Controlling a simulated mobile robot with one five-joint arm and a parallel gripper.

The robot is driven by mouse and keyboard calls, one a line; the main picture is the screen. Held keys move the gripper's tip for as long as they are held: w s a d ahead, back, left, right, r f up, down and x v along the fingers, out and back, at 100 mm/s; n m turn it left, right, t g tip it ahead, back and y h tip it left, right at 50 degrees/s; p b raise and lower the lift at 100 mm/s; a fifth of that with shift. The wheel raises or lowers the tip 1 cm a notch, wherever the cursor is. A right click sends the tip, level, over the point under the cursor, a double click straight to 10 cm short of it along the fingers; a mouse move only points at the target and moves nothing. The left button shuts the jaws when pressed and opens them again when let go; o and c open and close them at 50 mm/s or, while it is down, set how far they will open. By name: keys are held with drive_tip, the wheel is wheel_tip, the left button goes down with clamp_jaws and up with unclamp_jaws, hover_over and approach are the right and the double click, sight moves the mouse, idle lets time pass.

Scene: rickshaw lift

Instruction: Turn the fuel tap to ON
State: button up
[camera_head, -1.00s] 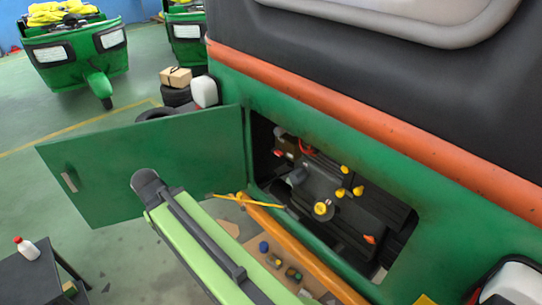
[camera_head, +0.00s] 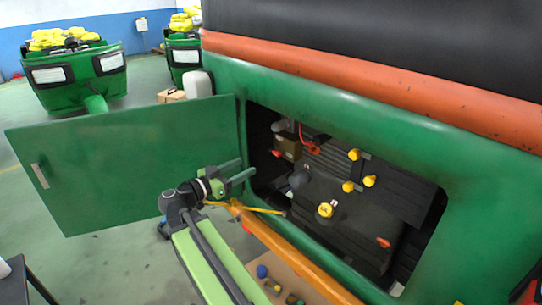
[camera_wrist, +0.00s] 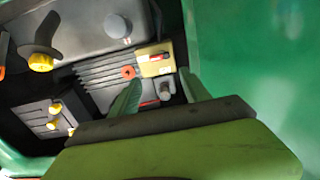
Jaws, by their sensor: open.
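The open bay shows several small parts, and I cannot tell for sure which is the fuel tap. A dark box (camera_head: 352,218) has a yellow cap (camera_head: 325,210). A grey round knob (camera_wrist: 117,25) with small white and red marks beside it shows in the wrist view. An orange-red lever (camera_head: 383,242) sits at the lower right, and a small red part (camera_head: 277,153) at the bay's left. My gripper (camera_head: 238,171) is open and empty just outside the bay's left edge, between door and opening. In the wrist view my gripper (camera_wrist: 160,92) has its fingers apart.
The green door (camera_head: 120,165) hangs open left of my gripper. An orange bar (camera_head: 285,252) runs below the bay, with a yellow strap on it. The bay's green rim bounds the opening.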

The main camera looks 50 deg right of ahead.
sight(273, 152)
drive_tip(key=d, duration=0.9)
drive_tip(key=s+d, duration=0.1)
drive_tip(key=d, duration=0.3)
drive_tip(key=shift+d, duration=0.25)
drive_tip(key=c, duration=1.1)
drive_tip(key=shift+n, duration=0.7)
drive_tip(key=o, duration=1.1)
